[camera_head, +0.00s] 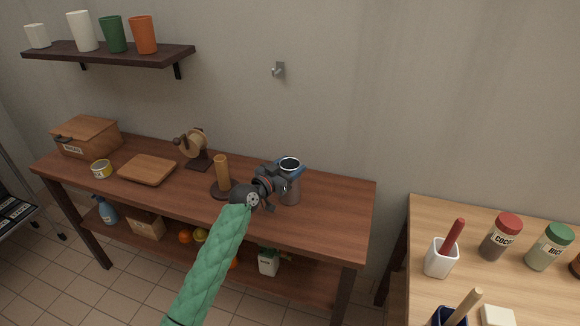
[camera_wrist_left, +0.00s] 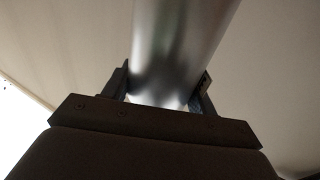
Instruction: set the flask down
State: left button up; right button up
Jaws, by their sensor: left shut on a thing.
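The flask (camera_head: 290,189) is a silvery metal cylinder with a dark open top, near the right part of the brown wooden table (camera_head: 335,215). My left gripper (camera_head: 280,183) is shut on the flask from its left side. In the left wrist view the flask (camera_wrist_left: 180,50) fills the space between the two fingers of the gripper (camera_wrist_left: 168,98). The flask looks upright in the head view. I cannot tell whether its base touches the tabletop. A blue thing shows partly behind the flask. My right gripper is not in view.
A wooden post on a round base (camera_head: 222,176) stands just left of my gripper. Farther left are a tape-like roll on a stand (camera_head: 193,147), a board (camera_head: 147,169), a tin (camera_head: 101,169) and a box (camera_head: 87,136). The tabletop right of the flask is clear.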

pick_arm(q)
jog(key=o, duration=1.3)
jog(key=shift+f, duration=0.1)
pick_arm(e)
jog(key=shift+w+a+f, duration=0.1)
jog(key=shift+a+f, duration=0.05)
pick_arm(q)
jog(key=shift+s+a, duration=0.1)
jog(key=b+v, duration=0.2)
jog(key=v, duration=0.9)
jog(key=shift+s+a, duration=0.2)
jog(key=shift+s, duration=0.15)
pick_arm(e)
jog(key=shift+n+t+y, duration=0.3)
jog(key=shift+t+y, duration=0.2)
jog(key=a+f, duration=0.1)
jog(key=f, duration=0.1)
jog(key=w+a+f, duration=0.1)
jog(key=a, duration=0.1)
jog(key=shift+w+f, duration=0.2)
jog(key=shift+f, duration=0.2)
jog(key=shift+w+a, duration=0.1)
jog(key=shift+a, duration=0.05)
